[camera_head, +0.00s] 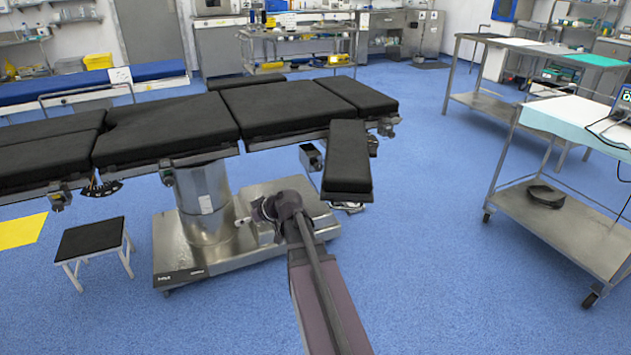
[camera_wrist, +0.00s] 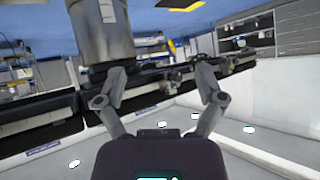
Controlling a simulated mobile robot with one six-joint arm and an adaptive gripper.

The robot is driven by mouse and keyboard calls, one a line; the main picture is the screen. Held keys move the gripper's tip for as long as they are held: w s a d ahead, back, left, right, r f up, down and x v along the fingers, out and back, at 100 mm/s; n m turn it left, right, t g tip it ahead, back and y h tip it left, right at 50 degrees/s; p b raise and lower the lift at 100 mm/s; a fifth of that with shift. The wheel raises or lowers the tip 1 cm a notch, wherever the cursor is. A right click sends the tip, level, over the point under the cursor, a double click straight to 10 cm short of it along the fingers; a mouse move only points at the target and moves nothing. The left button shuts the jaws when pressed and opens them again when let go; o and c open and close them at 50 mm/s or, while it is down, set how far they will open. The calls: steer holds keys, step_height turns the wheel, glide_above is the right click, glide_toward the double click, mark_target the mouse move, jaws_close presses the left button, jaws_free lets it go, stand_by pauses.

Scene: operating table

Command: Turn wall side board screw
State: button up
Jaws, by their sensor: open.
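The operating table (camera_head: 165,130) has black pads. A short side board (camera_head: 348,165) with a black pad sticks out from its near side. Small clamps (camera_head: 310,156) show on the left of this board, and a dark knob (camera_head: 372,145) shows on its right. Which of them is the screw I cannot tell. In the wrist view, which looks upside down, my gripper (camera_wrist: 160,68) is open, with fingers spread and nothing between them. Beyond it lies the table's side rail with a small dark knob-like fitting (camera_wrist: 174,80).
The table's steel column (camera_head: 205,200) and wide base (camera_head: 180,262) stand close to my arm. A black-topped step stool (camera_head: 90,238) is at the left. A steel trolley (camera_head: 570,225) stands at the right. Blue floor (camera_head: 455,270) between is clear.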

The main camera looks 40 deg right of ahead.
steer(key=w+d+f+t+h+b, duration=0.1)
steer(key=w+d+f+t+b, duration=0.2)
steer(key=d+b, duration=0.4)
steer(key=m+t+h+b, duration=0.4)
steer(key=t+h, duration=0.1)
steer(key=h, duration=0.3)
glide_toward(319, 167)
steer(key=d+v, duration=0.1)
steer(key=v, duration=0.1)
steer(key=shift+s+a, duration=0.3)
steer(key=shift+a, duration=0.35)
steer(key=shift+w, duration=0.15)
steer(key=x, duration=1.3)
steer(key=shift+w+d+f, duration=0.1)
steer(key=shift+w+d, duration=0.1)
